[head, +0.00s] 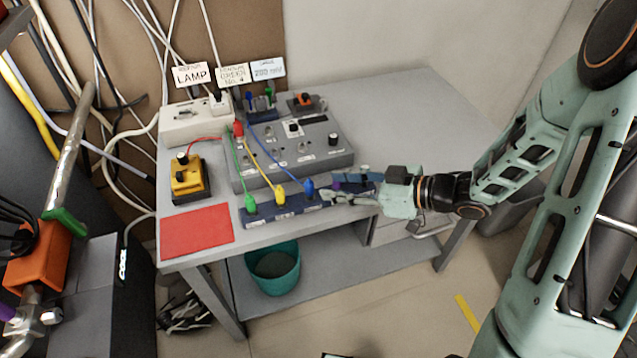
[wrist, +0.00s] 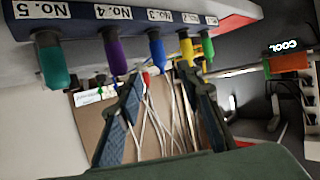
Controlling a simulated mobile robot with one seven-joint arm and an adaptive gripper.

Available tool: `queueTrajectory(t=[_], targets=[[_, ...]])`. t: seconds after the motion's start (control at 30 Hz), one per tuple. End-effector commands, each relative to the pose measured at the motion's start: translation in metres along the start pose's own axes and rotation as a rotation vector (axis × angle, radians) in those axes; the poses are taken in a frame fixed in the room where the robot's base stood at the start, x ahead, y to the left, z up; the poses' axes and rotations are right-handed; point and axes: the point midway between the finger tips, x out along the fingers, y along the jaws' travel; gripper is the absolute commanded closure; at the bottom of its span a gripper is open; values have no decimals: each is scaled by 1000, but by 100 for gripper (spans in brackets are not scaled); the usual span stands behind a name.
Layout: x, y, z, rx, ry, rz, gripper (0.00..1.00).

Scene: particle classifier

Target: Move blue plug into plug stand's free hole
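The dark blue plug stand (head: 290,214) runs along the table's front edge. In the wrist view its numbered face (wrist: 84,13) appears upside down. The blue plug (head: 309,187) stands at No. 3, with a blue cable in the head view; it also shows in the wrist view (wrist: 157,52). Yellow (wrist: 187,50) and green (wrist: 207,47) plugs are on one side, purple (wrist: 117,57) and teal (wrist: 54,66) on the other. My gripper (head: 338,197) is open at the stand's front; in the wrist view its fingertips (wrist: 160,80) flank a gap facing the blue plug, apparently without touching. No free hole is visible.
A grey panel box (head: 310,163) stands behind the stand, with cables crossing between. A smaller rack (head: 262,115) with plugs is at the back. A yellow device (head: 187,180) and red mat (head: 197,232) lie left. The table's right side is clear.

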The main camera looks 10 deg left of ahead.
Motion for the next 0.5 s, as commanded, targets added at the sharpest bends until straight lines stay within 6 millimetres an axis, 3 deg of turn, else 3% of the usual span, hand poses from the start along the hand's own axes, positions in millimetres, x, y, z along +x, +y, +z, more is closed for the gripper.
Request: queueTrajectory(t=[0.2,0.5], targets=[[-33,0,0,0,0,1,66],[-42,-1,0,1,0,-1,66]])
